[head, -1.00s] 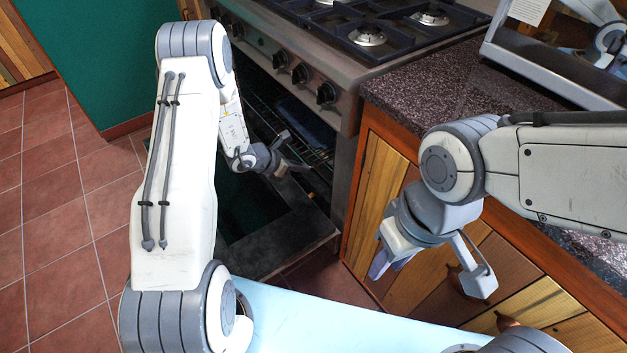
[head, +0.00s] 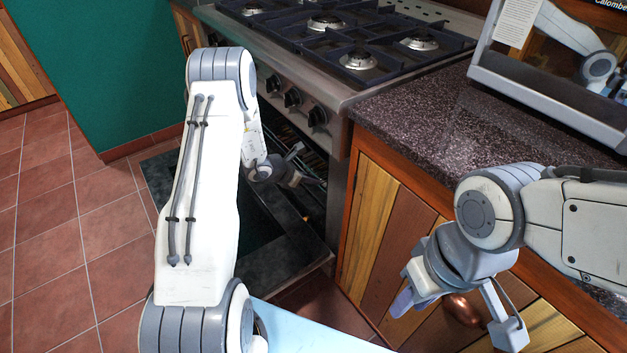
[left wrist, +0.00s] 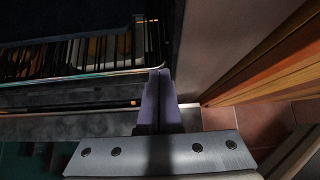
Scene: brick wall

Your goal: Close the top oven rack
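The oven (head: 330,85) stands open with its door (head: 290,245) lowered. A wire rack (head: 306,152) shows dimly inside the dark cavity, partly hidden by my left arm. In the left wrist view, the rack's bars (left wrist: 75,58) and pale front rail (left wrist: 70,77) run across the upper left. My left gripper (head: 314,182) is at the oven opening, near the right end of the rack. In the left wrist view its fingers (left wrist: 160,76) are together, with tips at the rail's right end; contact is unclear. My right gripper (head: 402,303) hangs before the cabinet, its finger gap unclear.
Wooden cabinets (head: 385,230) with a dark speckled countertop (head: 430,120) stand right of the oven. A glass-fronted appliance (head: 540,95) sits on the counter. Knobs (head: 318,117) project above the opening. Tiled floor (head: 60,230) is clear at left.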

